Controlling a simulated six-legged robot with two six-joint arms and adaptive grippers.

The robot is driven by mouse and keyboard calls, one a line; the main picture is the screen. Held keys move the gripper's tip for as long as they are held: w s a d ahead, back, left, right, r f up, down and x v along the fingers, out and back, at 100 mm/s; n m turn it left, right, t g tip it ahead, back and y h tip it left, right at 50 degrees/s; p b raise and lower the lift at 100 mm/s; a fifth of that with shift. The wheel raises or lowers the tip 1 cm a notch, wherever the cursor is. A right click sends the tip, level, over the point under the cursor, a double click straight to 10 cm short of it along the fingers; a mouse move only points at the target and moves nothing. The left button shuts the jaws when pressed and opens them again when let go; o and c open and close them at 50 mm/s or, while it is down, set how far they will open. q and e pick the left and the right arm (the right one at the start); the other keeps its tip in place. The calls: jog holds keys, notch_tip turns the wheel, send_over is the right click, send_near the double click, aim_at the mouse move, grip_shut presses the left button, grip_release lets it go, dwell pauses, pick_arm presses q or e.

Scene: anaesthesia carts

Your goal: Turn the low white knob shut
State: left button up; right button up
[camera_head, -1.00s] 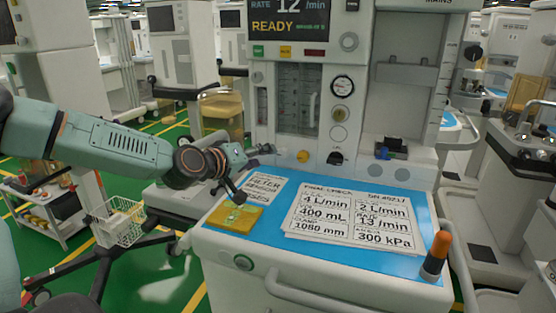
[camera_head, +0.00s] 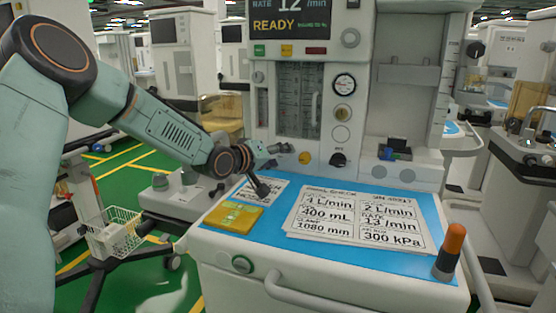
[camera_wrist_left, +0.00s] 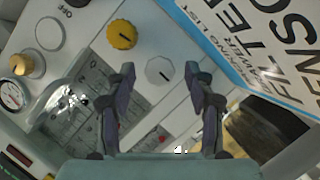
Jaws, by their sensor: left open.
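The low white knob (camera_wrist_left: 159,71) is a small faceted knob with a dark pointer line, on the pale front panel of the cart. In the left wrist view it shows between the fingertips of my left gripper (camera_wrist_left: 160,76), which is open. Whether the fingers reach the knob's depth cannot be told. In the head view my left gripper (camera_head: 274,167) is at the lower left of the panel, above the worktop, and the white knob is hidden behind it. My right gripper is in neither current view.
A yellow knob (camera_wrist_left: 122,34) is beside the white one; it also shows in the head view (camera_head: 305,158), left of a black knob (camera_head: 338,160). Printed sheets (camera_head: 355,216), a yellow pad (camera_head: 234,217) and an orange-topped cylinder (camera_head: 449,252) are on the blue worktop (camera_head: 310,255).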

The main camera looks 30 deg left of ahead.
pick_arm(q)
jog(key=shift+s+r, duration=0.1)
jog(key=shift+c, duration=0.4)
grip_shut()
jog(key=shift+p, duration=0.5)
jog(key=m+y+p, duration=0.1)
jog(key=m+p, duration=0.1)
jog(key=p, duration=0.4)
jog(key=m+g+y+p, duration=0.1)
jog(key=m+y+p, duration=0.1)
jog(key=p, duration=0.4)
jog(key=d+m+g+y+p, duration=0.1)
jog(key=m+y+p, duration=0.1)
jog(key=m+p, duration=0.2)
jog(key=shift+w+d+r+p, duration=0.1)
jog(key=shift+w+r+p, duration=0.2)
jog(key=shift+p, duration=0.85)
jog(key=shift+m+y+p, duration=0.85)
jog(key=shift+m+y, duration=0.05)
jog(key=shift+d+f+m+y+p, duration=0.2)
jog(key=shift+m+y+p, duration=0.25)
jog(key=shift+m+y, duration=0.45)
jog(key=shift+m, duration=0.3)
